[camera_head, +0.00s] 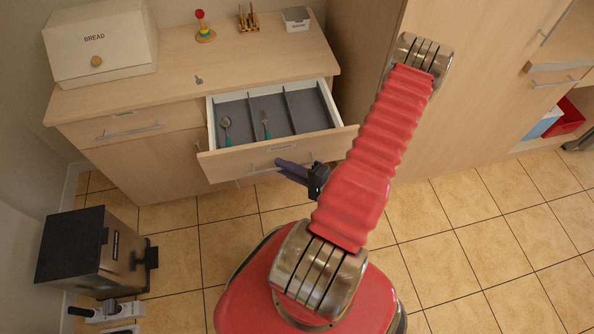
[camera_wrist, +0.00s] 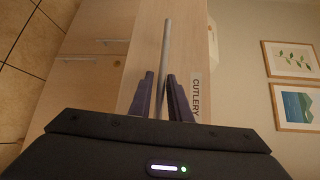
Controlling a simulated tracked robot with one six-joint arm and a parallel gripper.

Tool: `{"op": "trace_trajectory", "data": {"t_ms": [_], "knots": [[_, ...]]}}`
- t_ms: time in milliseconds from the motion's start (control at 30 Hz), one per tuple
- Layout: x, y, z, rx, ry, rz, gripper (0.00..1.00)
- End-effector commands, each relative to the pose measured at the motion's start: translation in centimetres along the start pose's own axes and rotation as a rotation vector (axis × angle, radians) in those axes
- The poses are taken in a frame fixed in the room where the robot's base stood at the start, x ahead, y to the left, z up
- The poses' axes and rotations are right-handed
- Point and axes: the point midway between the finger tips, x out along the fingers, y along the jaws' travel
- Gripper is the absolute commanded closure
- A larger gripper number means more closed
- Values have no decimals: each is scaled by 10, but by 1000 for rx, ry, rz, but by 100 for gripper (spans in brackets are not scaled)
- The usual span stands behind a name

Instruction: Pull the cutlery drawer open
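The cutlery drawer (camera_head: 225,165) stands well out from the wooden cabinet in the head view. Its grey inside shows compartments, with a spoon (camera_head: 226,128) and a fork (camera_head: 265,122) in them. A metal bar handle (camera_head: 256,171) runs along its front; it also shows in the wrist view (camera_wrist: 165,50), beside a CUTLERY label (camera_wrist: 196,97). My gripper (camera_head: 282,164) is at this handle, in front of the drawer. In the wrist view the dark fingers (camera_wrist: 161,76) lie close on both sides of the bar and look shut on it.
On the counter (camera_head: 175,75) stand a bread box (camera_head: 98,45), a stacked toy (camera_head: 203,27), a wooden rack (camera_head: 248,20) and a small bin (camera_head: 297,18). The tiled floor (camera_head: 455,235) at the right is clear.

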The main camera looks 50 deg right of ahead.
Motion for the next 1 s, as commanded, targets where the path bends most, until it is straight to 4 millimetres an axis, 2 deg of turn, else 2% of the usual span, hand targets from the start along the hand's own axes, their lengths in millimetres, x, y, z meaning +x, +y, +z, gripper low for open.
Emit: {"op": "trace_trajectory", "data": {"t_ms": [267, 1000], "knots": [[-15, 0, -1, 0, 2, -1, 83], [-86, 0, -1, -1, 5, 0, 83]]}}
